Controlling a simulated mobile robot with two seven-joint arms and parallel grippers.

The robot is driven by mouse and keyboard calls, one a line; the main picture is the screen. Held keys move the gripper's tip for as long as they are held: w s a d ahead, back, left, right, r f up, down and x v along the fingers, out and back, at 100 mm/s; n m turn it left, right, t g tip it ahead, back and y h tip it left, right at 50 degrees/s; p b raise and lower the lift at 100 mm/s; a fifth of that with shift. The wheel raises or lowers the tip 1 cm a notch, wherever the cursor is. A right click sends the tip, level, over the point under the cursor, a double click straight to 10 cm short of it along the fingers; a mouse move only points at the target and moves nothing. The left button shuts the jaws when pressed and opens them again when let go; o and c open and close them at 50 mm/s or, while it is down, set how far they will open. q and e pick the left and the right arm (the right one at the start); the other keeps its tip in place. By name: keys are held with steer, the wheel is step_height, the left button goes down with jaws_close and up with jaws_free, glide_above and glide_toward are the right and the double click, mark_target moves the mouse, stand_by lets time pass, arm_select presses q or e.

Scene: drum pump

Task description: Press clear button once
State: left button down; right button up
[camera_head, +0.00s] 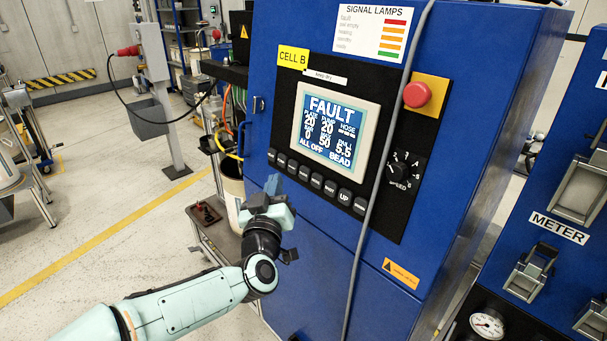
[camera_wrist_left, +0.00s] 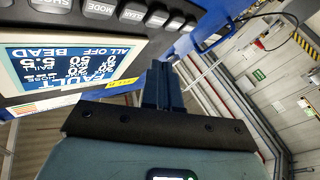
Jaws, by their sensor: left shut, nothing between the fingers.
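My left gripper (camera_head: 274,184) is shut and empty, in front of the blue cabinet, just below the left end of the button row (camera_head: 316,181). In the left wrist view its closed dark-blue fingers (camera_wrist_left: 162,85) point toward the cabinet, with a button row at upper left. There, one button reads like CLEAR (camera_wrist_left: 131,13), beside one marked MODE (camera_wrist_left: 100,8); small print leaves the exact word unsure. I cannot tell whether the fingertips touch the panel. The screen (camera_head: 335,130) above the buttons shows FAULT and ALL OFF. My right gripper is not in view.
A red stop button (camera_head: 417,95) and a speed knob (camera_head: 400,172) sit right of the screen. A grey cable (camera_head: 378,180) hangs down across the cabinet front. A small cart (camera_head: 205,213) stands left of the cabinet. Open floor lies at left.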

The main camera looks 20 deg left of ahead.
arm_select(q)
steer(key=shift+w+d+f, duration=0.15)
steer(key=shift+w+d, duration=0.15)
steer(key=shift+w, duration=0.45)
steer(key=shift+w+d+f, duration=0.15)
steer(key=shift+w+d, duration=0.1)
steer(key=shift+w, duration=0.45)
steer(key=shift+w+d+f, duration=0.15)
steer(key=shift+w+d, duration=0.15)
steer(key=shift+w, duration=0.45)
steer(key=shift+w, duration=0.1)
steer(key=shift+w+d+f, duration=0.1)
steer(key=shift+w+d, duration=0.1)
steer(key=shift+w, duration=0.1)
stand_by(0.3)
steer(key=shift+w+d+p, duration=0.15)
steer(key=shift+w+p, duration=0.15)
steer(key=shift+w, duration=0.1)
stand_by(0.6)
steer(key=shift+s, duration=0.1)
steer(key=shift+s+a, duration=0.3)
steer(key=shift+s, duration=0.4)
steer(key=s, duration=0.1)
steer(key=s+a, duration=0.1)
steer(key=s, duration=0.1)
steer(key=s+a+r, duration=0.1)
steer(key=shift+s+b, duration=0.3)
steer(key=shift+b, duration=0.05)
